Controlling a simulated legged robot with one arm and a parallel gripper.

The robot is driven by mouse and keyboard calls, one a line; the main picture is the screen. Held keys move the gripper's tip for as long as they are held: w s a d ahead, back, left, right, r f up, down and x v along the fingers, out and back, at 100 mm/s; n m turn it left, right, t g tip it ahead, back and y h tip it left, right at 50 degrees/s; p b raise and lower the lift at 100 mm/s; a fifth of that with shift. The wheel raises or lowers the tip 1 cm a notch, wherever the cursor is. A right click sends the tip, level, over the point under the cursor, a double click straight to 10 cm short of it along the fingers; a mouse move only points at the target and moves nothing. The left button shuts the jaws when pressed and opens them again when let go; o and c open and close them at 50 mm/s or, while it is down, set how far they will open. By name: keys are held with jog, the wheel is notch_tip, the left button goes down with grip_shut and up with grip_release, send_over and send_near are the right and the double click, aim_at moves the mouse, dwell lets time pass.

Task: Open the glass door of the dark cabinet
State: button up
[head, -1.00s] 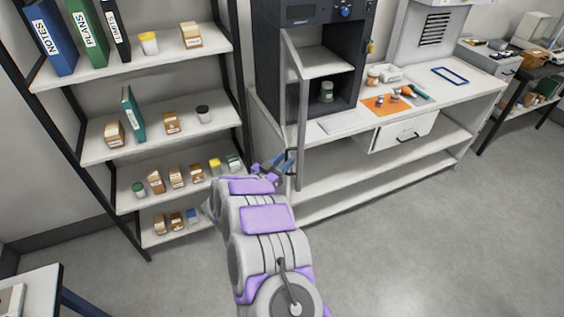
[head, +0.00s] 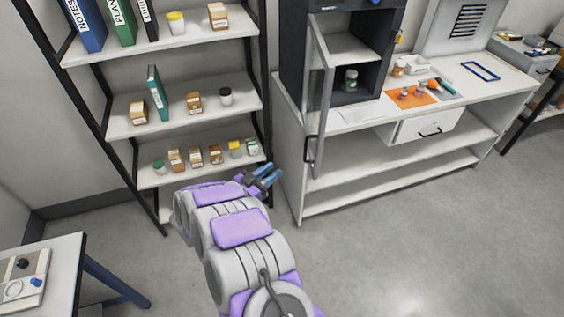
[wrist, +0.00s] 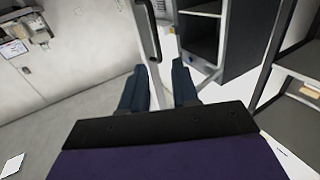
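The dark cabinet (head: 294,60) stands on the white bench, and its inside is exposed, with a green-lidded jar (head: 350,79) in it. Its glass door (head: 319,90) stands swung out toward me, seen nearly edge-on, with a dark handle (head: 309,153) low on it. My gripper (head: 271,177) is to the left of the handle and apart from it. The door handle (wrist: 152,40) is beyond the fingertips there, and the open cabinet (wrist: 201,38) is to the right.
A shelf rack (head: 190,118) with binders, boxes and jars stands close on the left of my gripper. The white bench (head: 365,138) holds an orange mat (head: 412,97) with small items. A table (head: 58,270) is at the lower left. The floor on the right is clear.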

jog(key=shift+v, duration=1.3)
jog(key=shift+w, duration=0.1)
jog(key=w+a+r+n+y, duration=0.3)
jog(key=w+a+r+y, duration=0.5)
jog(key=a+y, duration=0.3)
jog(key=s+d+r+n+g+y, duration=0.2)
jog(key=s+r+n+g+y, duration=0.25)
jog(key=s+r+y, duration=0.45)
jog(key=s+d+g+h, duration=0.4)
jog(key=s+d, duration=1.1)
jog(key=s, duration=0.4)
jog(key=s+d+f+n+g+h, duration=0.1)
jog(key=s+d+g+h, duration=0.2)
jog(key=s+d, duration=1.3)
jog(key=s+g, duration=0.3)
jog(key=shift+d+h, duration=0.2)
jog(key=shift+h, duration=0.2)
